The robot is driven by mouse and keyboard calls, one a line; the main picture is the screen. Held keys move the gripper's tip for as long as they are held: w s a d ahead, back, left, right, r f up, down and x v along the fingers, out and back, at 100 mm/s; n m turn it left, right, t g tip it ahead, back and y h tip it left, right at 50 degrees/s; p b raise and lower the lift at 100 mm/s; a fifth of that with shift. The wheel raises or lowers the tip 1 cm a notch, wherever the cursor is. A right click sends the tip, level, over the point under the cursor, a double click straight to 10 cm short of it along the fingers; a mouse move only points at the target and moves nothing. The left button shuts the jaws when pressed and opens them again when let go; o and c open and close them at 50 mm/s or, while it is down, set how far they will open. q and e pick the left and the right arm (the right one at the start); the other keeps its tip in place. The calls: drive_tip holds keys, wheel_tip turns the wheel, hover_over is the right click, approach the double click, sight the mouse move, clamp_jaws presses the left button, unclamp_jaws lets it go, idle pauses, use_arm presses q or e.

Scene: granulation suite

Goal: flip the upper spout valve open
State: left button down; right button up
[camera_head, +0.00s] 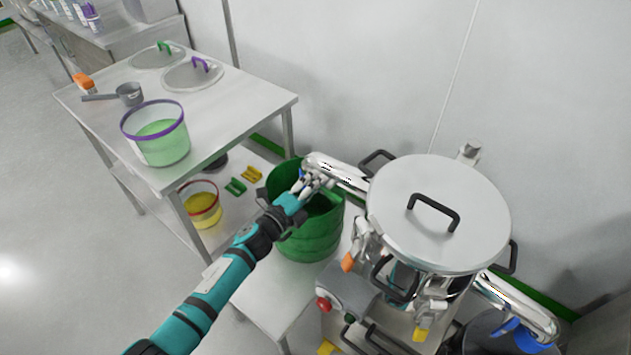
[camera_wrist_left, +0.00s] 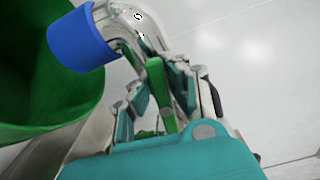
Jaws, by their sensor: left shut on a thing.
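The upper spout (camera_head: 335,172) is a chrome pipe leaving the steel vessel (camera_head: 437,215) toward the left, over a green bin (camera_head: 313,235). In the left wrist view the spout (camera_wrist_left: 125,22) ends in a blue collar (camera_wrist_left: 82,39) above the bin (camera_wrist_left: 60,95). A green valve lever (camera_wrist_left: 157,88) sits beside the pipe. My left gripper (camera_head: 306,186) is at the spout's end, its fingers closed around the green lever in the wrist view. The fingers hide part of the lever, and the head view does not show it clearly. My right gripper is out of view.
A steel table (camera_head: 235,110) at left holds a purple-rimmed bucket (camera_head: 160,140), a scoop (camera_head: 130,94) and lids. A lower spout with a blue collar (camera_head: 527,340) is at the lower right. A red button (camera_head: 323,304) and black handles surround the vessel.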

use_arm(q)
drive_tip(key=shift+s+f+n, duration=0.15)
drive_tip(key=shift+f+n, duration=0.45)
drive_tip(key=c, duration=1.5)
unclamp_jaws()
drive_tip(key=shift+o, duration=1.1)
drive_tip(key=shift+r, duration=0.25)
drive_tip(key=v, duration=1.2)
